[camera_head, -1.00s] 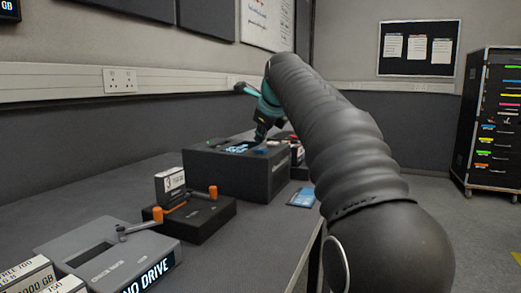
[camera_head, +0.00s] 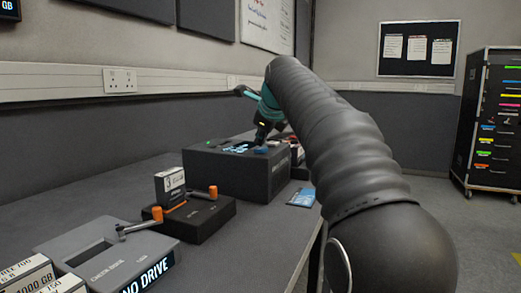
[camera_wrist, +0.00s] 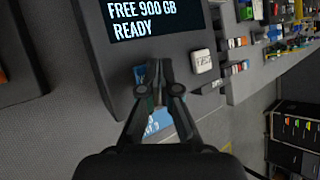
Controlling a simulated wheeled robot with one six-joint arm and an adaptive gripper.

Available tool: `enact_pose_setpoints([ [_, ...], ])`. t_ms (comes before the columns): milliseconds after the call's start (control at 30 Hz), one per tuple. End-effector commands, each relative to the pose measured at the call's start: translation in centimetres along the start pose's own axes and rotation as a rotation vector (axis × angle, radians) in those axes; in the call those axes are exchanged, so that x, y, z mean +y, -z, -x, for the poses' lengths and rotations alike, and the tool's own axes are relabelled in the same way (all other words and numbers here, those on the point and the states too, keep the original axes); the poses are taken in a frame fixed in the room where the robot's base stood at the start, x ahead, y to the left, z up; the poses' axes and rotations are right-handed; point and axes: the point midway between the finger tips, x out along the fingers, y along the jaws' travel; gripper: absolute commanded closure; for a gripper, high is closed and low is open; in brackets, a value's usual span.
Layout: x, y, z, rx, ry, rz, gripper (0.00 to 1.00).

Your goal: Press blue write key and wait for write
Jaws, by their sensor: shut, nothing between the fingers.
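The dark console (camera_head: 225,172) with a lit screen stands on the bench. In the wrist view its screen (camera_wrist: 155,20) reads "FREE 900 GB READY". The blue key (camera_wrist: 140,73) is on the console face below the screen, partly hidden by my fingers; it also shows as a small blue patch in the head view (camera_head: 261,150). My gripper (camera_wrist: 158,80) is shut and empty, its fingertips over or right beside the blue key. I cannot tell whether they touch it. In the head view my gripper (camera_head: 262,138) points down at the console top.
A white key (camera_wrist: 202,61) sits right of the blue one. A black unit with orange handles (camera_head: 195,215) and a grey drive unit (camera_head: 105,255) stand nearer on the bench. A blue card (camera_head: 302,197) lies by the bench edge. A black rack (camera_head: 490,130) stands at right.

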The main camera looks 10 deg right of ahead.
Motion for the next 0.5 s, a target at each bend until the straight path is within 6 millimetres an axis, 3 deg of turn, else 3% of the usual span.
enact_pose_setpoints([
  [500, 0.26, 0.27, -0.37, 0.000, 0.000, 0.000, 1.00],
])
